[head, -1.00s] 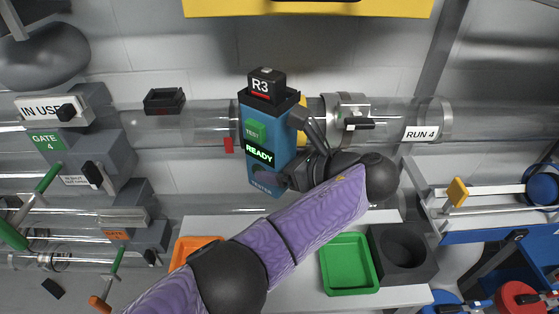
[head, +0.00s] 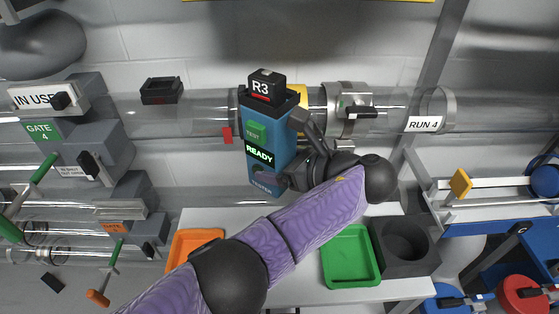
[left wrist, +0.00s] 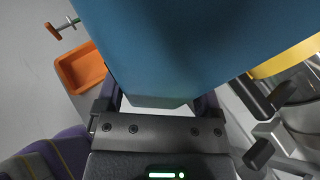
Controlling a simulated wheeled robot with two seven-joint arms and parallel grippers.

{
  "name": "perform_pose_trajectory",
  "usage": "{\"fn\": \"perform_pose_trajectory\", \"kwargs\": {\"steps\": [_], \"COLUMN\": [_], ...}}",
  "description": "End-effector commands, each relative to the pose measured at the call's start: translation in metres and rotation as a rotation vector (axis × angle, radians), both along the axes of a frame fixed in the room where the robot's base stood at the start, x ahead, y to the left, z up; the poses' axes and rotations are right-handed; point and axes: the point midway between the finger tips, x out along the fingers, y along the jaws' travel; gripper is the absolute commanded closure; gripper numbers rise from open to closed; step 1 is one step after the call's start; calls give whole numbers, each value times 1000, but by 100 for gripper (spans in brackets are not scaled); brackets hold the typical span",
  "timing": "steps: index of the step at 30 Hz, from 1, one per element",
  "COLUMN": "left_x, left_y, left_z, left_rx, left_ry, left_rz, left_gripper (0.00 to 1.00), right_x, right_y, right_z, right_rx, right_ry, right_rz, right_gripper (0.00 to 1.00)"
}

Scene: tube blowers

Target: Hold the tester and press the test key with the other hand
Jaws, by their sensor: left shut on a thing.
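The tester (head: 264,170) is a blue box with a dark top marked R3, a green TEST key (head: 256,131) and a lit display reading READY. It is held upright in front of the clear tube marked RUN 4. My left gripper (head: 283,178) is shut on its lower body from the right side. The tester's blue body (left wrist: 200,45) fills the upper part of the left wrist view. The key face is uncovered. My right gripper shows in neither view.
An orange tray (head: 192,244), a green tray (head: 349,258) and a dark holder with a round hole (head: 404,248) stand on a white shelf below. Clear tubes and a GATE 4 unit (head: 90,155) are at left. A blue frame (head: 480,228) and red and blue round parts are at right.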

Motion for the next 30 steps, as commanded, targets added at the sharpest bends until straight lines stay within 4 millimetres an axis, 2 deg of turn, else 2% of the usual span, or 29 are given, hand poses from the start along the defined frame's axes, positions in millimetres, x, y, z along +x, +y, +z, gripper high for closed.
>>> {"fn": "perform_pose_trajectory", "kwargs": {"steps": [14, 30], "left_x": [0, 0], "left_y": [0, 0], "left_z": [-12, -25], "left_rx": [1, 1], "left_ry": [-1, -1], "left_rz": [-1, -1], "left_gripper": [100, 100], "right_x": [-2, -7], "right_y": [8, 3], "right_z": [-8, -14], "right_rx": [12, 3], "right_ry": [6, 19], "right_rz": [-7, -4], "right_gripper": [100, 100]}}
